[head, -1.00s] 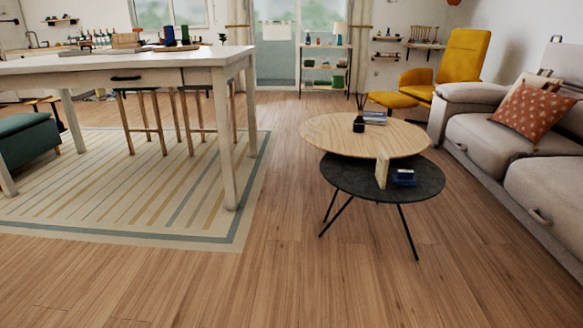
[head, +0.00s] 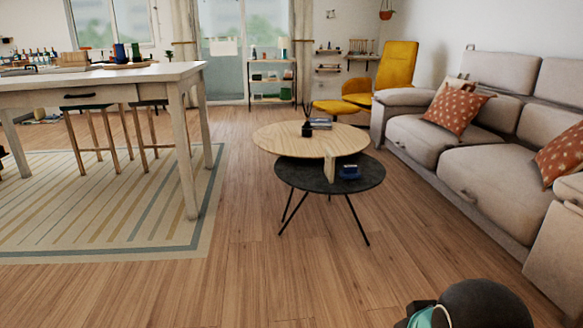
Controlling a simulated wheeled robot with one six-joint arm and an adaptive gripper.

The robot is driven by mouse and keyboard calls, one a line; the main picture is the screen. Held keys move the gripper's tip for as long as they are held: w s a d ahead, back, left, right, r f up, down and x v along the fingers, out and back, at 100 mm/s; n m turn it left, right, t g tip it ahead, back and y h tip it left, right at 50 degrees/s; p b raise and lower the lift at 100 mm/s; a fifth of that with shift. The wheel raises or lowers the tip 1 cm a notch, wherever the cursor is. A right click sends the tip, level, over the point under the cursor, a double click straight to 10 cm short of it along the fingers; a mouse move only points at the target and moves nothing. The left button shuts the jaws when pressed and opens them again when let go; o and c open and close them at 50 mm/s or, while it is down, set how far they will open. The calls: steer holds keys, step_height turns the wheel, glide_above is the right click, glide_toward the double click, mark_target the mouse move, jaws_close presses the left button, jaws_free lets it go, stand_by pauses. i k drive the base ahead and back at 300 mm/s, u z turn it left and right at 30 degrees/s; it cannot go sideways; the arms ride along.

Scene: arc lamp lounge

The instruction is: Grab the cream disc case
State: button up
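I cannot make out a cream disc case for certain in the head view. The coffee table ahead has a round light wood top (head: 282,141) and a lower black round top (head: 305,181). A small stack of flat items (head: 320,123), pale and dark, lies at the back of the wood top, too small to tell apart. A dark reed diffuser (head: 307,129) stands in front of it. A dark rounded part of my own arm shows at the bottom right; my gripper is not in view.
A grey sofa (head: 440,139) with patterned rust cushions (head: 455,108) lines the right side. A tall white table (head: 150,73) stands on a striped rug (head: 95,210) at left. A yellow armchair (head: 395,65) and a shelf (head: 271,78) stand behind. The wooden floor (head: 265,270) ahead is clear.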

mark_target(329, 155)
steer(key=u, duration=0.55)
steer(key=i, duration=1.8)
steer(key=z, duration=1.9)
